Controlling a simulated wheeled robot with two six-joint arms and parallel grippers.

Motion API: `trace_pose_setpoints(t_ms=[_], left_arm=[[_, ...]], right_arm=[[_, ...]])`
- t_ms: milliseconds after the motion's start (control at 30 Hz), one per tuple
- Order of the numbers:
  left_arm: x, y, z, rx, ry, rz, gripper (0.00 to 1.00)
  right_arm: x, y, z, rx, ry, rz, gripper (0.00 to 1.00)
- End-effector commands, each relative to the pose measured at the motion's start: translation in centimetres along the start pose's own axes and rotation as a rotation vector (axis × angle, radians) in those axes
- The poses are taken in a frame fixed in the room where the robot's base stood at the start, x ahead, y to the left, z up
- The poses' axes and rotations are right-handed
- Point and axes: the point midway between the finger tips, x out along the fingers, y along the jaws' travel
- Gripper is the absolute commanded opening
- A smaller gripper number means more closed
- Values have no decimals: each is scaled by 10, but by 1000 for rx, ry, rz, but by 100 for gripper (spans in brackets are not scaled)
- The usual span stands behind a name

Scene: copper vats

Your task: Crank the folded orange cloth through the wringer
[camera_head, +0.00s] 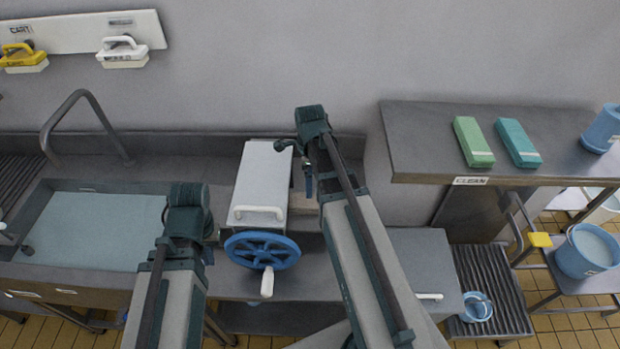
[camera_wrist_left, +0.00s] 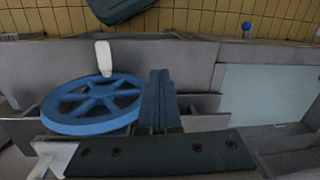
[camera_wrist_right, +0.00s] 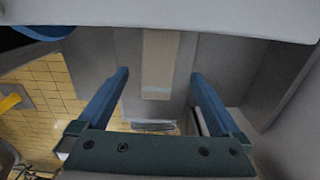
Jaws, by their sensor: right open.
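The wringer (camera_head: 262,180) is a pale box with a blue spoked wheel (camera_head: 262,250) on its front. The wheel's white crank handle (camera_head: 267,283) points down in the head view. In the left wrist view the wheel (camera_wrist_left: 62,112) and handle (camera_wrist_left: 103,58) lie left of my left gripper (camera_wrist_left: 159,75), whose blue fingers are together with nothing seen between them. It is beside the wheel, apart from the handle. My right gripper (camera_wrist_right: 159,75) is open and empty behind the wringer's right side; a beige strip (camera_wrist_right: 161,55) shows beyond its fingers. I see no orange cloth.
A water-filled sink (camera_head: 90,230) lies left of the wringer. A raised shelf (camera_head: 420,135) at the right holds a green block (camera_head: 473,142) and a teal block (camera_head: 518,143). A blue bucket (camera_head: 585,250) stands at the far right. A low grey surface (camera_head: 420,265) lies right of my right arm.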

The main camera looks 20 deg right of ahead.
Motion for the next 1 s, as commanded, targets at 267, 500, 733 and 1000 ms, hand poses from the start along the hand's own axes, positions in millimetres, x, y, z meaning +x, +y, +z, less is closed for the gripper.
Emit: trace_pose_setpoints(t_ms=[267, 500, 733, 1000], left_arm=[[46, 4, -3, 10, 0, -2, 0], [78, 7, -4, 10, 0, -2, 0], [91, 8, -5, 9, 0, -2, 0], [90, 8, -5, 8, 0, -2, 0]], right_arm=[[46, 0, 0, 0, 0, 0, 100], [78, 0, 0, 0, 0, 0, 100], [92, 0, 0, 0, 0, 0, 100], [91, 0, 0, 0, 0, 0, 100]])
